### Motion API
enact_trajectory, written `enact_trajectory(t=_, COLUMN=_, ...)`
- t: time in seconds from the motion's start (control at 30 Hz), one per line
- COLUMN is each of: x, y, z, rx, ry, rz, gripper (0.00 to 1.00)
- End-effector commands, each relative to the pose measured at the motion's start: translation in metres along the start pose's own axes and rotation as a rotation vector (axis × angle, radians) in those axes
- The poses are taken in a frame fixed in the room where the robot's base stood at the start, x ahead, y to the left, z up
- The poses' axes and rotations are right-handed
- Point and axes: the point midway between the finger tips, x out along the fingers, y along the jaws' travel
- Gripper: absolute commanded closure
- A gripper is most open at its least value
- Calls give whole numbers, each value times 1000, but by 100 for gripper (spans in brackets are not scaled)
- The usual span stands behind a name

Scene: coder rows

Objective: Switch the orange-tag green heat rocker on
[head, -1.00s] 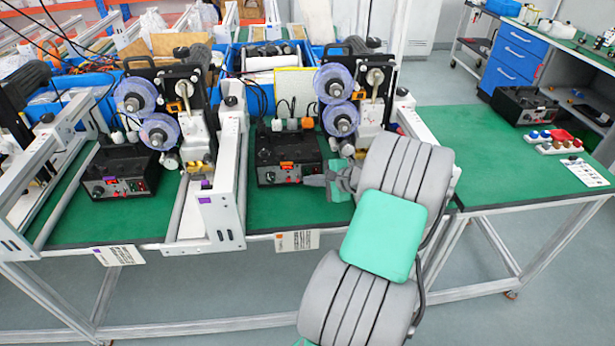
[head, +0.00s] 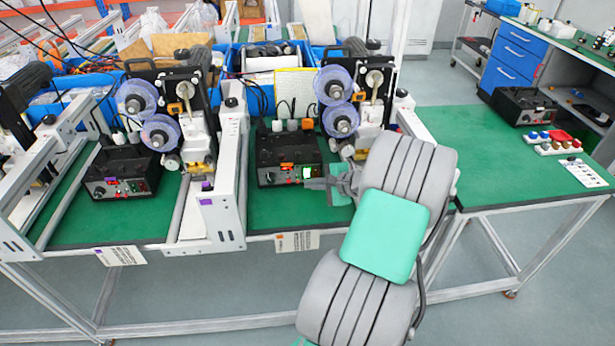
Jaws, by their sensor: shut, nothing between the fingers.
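The black control box (head: 268,152) with the orange tag (head: 287,166) stands on the green bench in the middle bay. The green heat rocker (head: 307,172) is at the right end of its front panel and shows bright, as if lit. My gripper (head: 308,184) is shut and empty, with its tips just below and in front of the rocker. Whether the tips touch the panel is too small to tell. My arm covers the bench to the right of the box.
A similar box with a purple tag (head: 120,172) stands in the left bay. White frame posts (head: 232,180) divide the bays. Spool machines (head: 341,120) stand behind the box. Another black box (head: 525,106) is on the right bench, whose middle is clear.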

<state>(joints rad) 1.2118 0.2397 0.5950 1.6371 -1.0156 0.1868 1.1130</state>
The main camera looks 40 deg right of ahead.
Motion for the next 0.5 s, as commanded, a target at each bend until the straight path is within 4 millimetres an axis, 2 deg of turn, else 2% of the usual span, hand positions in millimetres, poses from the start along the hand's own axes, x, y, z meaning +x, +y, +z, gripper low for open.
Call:
enact_trajectory(t=0.17, x=-4, y=1, z=2, rx=1, ry=0, rz=0, gripper=100)
enact_trajectory(t=0.5, x=-28, y=17, z=20, rx=2, ry=1, rz=0, gripper=100)
